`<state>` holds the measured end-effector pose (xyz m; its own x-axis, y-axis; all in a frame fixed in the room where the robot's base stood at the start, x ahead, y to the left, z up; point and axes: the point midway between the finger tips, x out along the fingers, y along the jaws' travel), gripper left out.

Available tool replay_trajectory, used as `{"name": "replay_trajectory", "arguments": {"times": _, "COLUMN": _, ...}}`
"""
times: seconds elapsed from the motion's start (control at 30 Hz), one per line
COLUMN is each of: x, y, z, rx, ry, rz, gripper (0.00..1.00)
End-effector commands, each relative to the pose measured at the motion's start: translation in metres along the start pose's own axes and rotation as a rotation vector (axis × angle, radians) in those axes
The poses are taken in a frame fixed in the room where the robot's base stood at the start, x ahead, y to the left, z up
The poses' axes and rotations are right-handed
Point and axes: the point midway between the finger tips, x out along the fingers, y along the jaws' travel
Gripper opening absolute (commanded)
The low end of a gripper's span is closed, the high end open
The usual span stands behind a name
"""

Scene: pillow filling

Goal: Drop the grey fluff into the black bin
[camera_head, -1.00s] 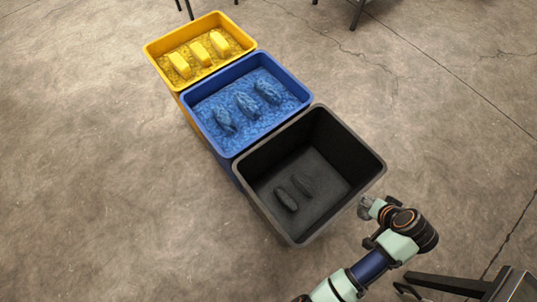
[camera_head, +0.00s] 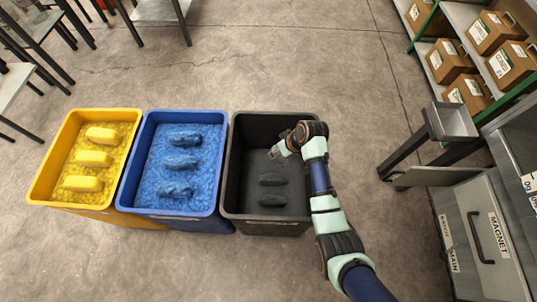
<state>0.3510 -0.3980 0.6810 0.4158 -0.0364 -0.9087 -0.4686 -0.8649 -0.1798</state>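The black bin (camera_head: 265,228) stands at the right end of a row of three bins. Two dark grey lumps lie on its floor, one (camera_head: 272,179) behind the other (camera_head: 273,200). My gripper (camera_head: 278,151) is over the back right part of the black bin, with my arm reaching in from the lower right. The gripper is small and greyish in this view. I cannot tell whether its fingers are open or shut, or whether any grey fluff is between them.
The blue bin (camera_head: 178,212) and yellow bin (camera_head: 75,207) stand to the left, each with filling and three lumps. At the right are a metal tray (camera_head: 452,120), a machine with a drawer (camera_head: 483,235), and shelves of cardboard boxes (camera_head: 495,32). The floor behind the bins is clear.

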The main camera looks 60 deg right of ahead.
Motion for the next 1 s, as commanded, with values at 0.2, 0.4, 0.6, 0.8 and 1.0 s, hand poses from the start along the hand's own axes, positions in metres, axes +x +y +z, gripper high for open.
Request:
{"name": "replay_trajectory", "arguments": {"times": 0.2, "x": 0.033, "y": 0.006, "z": 0.014, "rx": -0.001, "ry": 0.000, "rz": 0.000, "gripper": 0.22}}
{"name": "replay_trajectory", "arguments": {"times": 0.4, "x": 0.038, "y": 0.007, "z": 0.015, "rx": -0.001, "ry": 0.001, "rz": 0.001, "gripper": 0.22}}
{"name": "replay_trajectory", "arguments": {"times": 0.6, "x": 0.036, "y": 0.007, "z": 0.015, "rx": -0.001, "ry": 0.000, "rz": 0.000, "gripper": 0.53}}
{"name": "replay_trajectory", "arguments": {"times": 0.8, "x": 0.036, "y": 0.007, "z": 0.015, "rx": 0.000, "ry": 0.000, "rz": 0.000, "gripper": 0.81}}
{"name": "replay_trajectory", "arguments": {"times": 1.0, "x": 0.036, "y": 0.007, "z": 0.015, "rx": 0.000, "ry": 0.000, "rz": 0.000, "gripper": 0.81}}
